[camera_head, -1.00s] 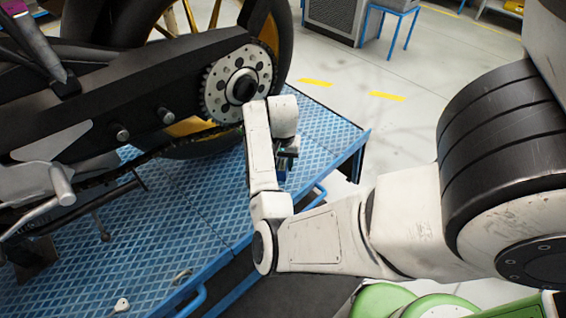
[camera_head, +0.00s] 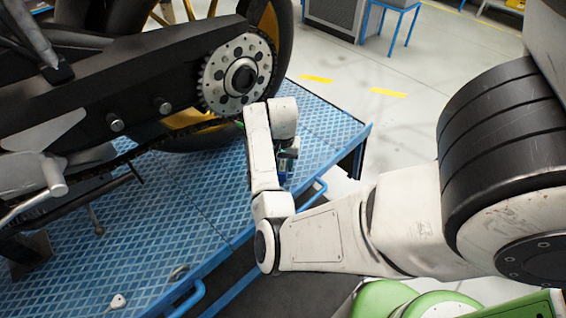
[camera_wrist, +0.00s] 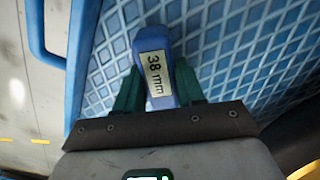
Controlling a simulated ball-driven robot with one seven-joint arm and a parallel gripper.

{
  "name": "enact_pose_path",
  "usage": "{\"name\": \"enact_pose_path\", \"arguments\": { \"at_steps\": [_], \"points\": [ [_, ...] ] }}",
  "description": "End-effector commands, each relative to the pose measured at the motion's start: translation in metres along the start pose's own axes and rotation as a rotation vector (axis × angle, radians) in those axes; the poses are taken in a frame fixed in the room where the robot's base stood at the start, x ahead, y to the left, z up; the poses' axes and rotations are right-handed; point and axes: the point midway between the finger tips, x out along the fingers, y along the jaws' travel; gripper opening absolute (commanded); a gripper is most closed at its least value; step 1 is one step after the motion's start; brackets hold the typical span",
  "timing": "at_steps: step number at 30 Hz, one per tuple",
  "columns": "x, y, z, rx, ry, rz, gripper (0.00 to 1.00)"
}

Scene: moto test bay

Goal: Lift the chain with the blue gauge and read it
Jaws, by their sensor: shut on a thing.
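The blue gauge (camera_wrist: 150,40) is a blue block with a white label reading "38 mm", legible though turned sideways in the wrist view. My gripper (camera_wrist: 157,72) is shut on the gauge, with one green finger on each side. In the head view, my gripper (camera_head: 287,158) is mostly hidden behind my own wrist, below and right of the rear sprocket (camera_head: 238,76). The dark chain (camera_head: 128,156) runs under the swingarm from the sprocket. The wrist view shows no chain at the gauge, and I cannot tell if they touch.
The motorcycle's black swingarm (camera_head: 95,95) and wheel (camera_head: 283,50) fill the upper left. The blue lift platform (camera_head: 190,190) lies below, with side rails (camera_head: 190,300) along its edge. Floor right of the platform is clear. A blue stool (camera_head: 395,5) stands behind.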

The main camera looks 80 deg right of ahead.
Motion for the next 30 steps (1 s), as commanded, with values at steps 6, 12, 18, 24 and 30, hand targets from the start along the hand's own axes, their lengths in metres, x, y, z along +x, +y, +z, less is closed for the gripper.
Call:
{"name": "enact_pose_path", "arguments": {
  "at_steps": [6, 12, 18, 24, 30],
  "points": [
    [0.0033, 0.0002, 0.0, 0.0, 0.0, 0.0, 0.02],
    [0.0059, 0.0003, 0.0, 0.0, 0.0, 0.001, 0.02],
    [0.0087, 0.0003, 0.0, 0.0, 0.0, 0.0, 0.02],
    [0.0087, 0.0001, 0.0, 0.0, 0.0, 0.0, 0.54],
    [0.0087, 0.0, 0.0, 0.0, 0.0, 0.0, 0.68]
  ]
}}
